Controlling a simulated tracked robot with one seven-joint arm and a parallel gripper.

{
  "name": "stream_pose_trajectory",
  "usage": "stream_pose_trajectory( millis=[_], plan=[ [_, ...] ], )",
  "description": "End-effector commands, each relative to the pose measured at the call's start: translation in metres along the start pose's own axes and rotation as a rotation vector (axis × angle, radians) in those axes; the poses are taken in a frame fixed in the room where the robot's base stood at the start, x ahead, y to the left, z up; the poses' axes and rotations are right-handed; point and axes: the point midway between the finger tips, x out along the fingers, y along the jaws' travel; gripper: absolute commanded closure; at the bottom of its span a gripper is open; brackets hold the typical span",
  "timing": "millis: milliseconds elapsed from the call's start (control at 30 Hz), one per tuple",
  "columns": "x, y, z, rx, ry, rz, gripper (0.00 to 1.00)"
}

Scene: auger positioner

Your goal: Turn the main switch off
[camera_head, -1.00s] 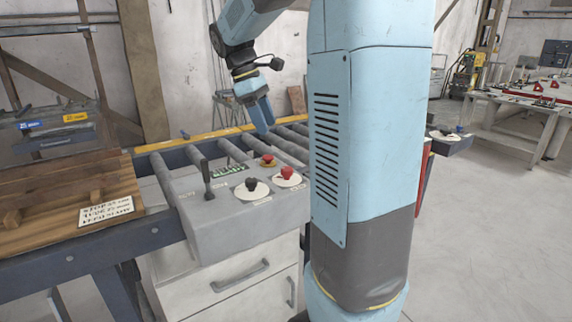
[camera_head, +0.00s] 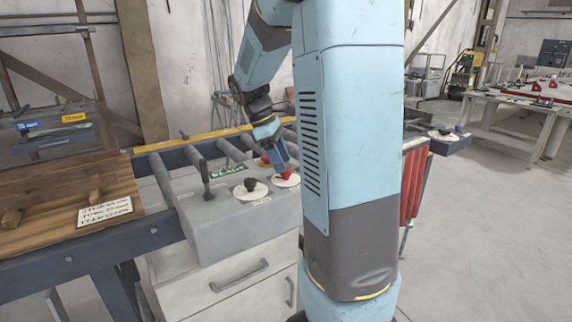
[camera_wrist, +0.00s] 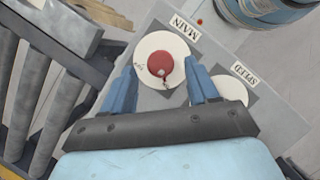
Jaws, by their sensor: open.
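The main switch is a red knob on a round white plate. In the wrist view the red knob (camera_wrist: 160,64) sits beside a label reading MAIN (camera_wrist: 184,28). In the head view the red knob (camera_head: 286,173) is on the grey control box (camera_head: 225,232), at its right side. My gripper (camera_wrist: 162,80) is open, with one blue finger on each side of the knob and the knob between them from this view. I cannot tell whether the fingers touch it. In the head view my gripper (camera_head: 279,162) is just above the knob.
A black knob (camera_head: 250,185) on a white plate is left of the main switch. A black lever (camera_head: 206,182) stands farther left, and another red knob (camera_head: 265,160) lies behind. Rollers (camera_head: 231,151) run behind the box. A wooden board (camera_head: 60,215) is at left.

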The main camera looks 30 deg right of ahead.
Motion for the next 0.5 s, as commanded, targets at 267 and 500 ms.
stream_pose_trajectory(
  millis=[267,500],
  plan=[
    [0.021,0.0,0.001,0.001,-0.001,-0.001,0.41],
    [0.022,0.0,0.001,0.001,-0.001,-0.001,0.41]
  ],
)
